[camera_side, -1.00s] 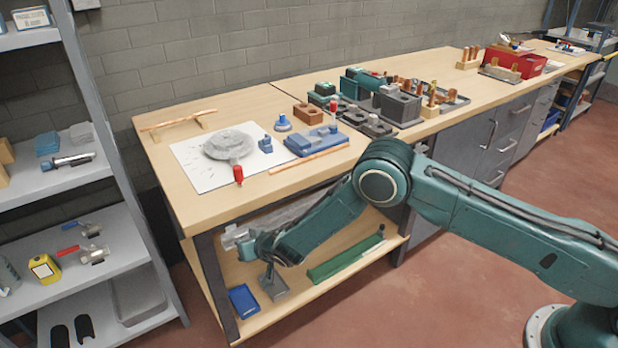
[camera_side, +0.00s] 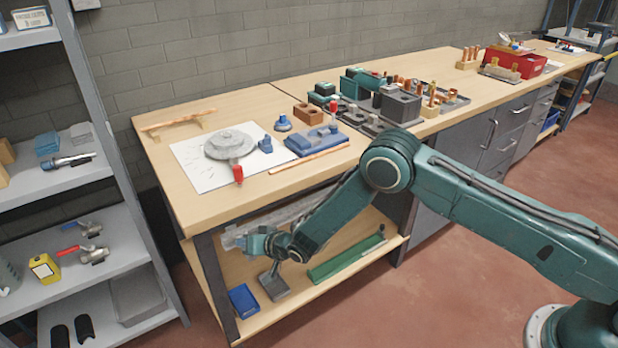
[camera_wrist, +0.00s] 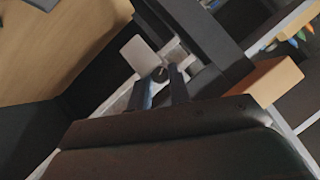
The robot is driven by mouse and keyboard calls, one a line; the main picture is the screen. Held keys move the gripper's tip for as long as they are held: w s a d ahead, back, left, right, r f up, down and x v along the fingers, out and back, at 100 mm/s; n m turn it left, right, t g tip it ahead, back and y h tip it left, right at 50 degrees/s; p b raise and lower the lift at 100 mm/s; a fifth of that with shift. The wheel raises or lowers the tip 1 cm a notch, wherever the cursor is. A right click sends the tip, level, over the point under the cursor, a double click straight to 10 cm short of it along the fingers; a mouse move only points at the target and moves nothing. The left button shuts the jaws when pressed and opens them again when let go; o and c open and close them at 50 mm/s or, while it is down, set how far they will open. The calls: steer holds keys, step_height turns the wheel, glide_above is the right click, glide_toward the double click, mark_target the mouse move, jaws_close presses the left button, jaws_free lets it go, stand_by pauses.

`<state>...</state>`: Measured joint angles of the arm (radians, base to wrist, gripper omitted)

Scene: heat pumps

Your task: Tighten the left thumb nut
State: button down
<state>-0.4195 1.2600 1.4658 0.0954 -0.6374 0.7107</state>
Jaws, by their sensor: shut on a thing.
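My gripper (camera_wrist: 162,82) is shut on a small dark round knob (camera_wrist: 160,74), which shows between the two fingertips in the wrist view; it looks like the thumb nut. A pale grey plate (camera_wrist: 139,54) lies just beyond the fingers. In the side view my gripper (camera_side: 250,241) is low at the bench's front left, below the worktop, beside a grey metal part (camera_side: 232,235). The fingertips and the nut are hard to make out there. A second thumb nut cannot be made out.
The wooden worktop (camera_side: 190,195) holds a grey disc (camera_side: 230,144) on a white sheet and a red-handled tool (camera_side: 238,174). The lower shelf bears a blue tray (camera_side: 243,300) and a green bar (camera_side: 345,260). A wooden block (camera_wrist: 265,82) is right of the fingers.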

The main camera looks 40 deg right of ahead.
steer(key=shift+w+d+r+m+y, duration=0.1)
steer(key=shift+w+r+m+y, duration=0.15)
steer(key=shift+m+y, duration=0.35)
steer(key=c, duration=1.4)
jaws_free()
steer(key=shift+d, duration=0.1)
steer(key=shift+c, duration=0.2)
steer(key=shift+f, duration=0.1)
steer(key=shift+s+d, duration=0.1)
steer(key=shift+d, duration=0.05)
steer(key=shift+v, duration=2.4)
steer(key=shift+s+f, duration=0.15)
steer(key=shift+s, duration=0.05)
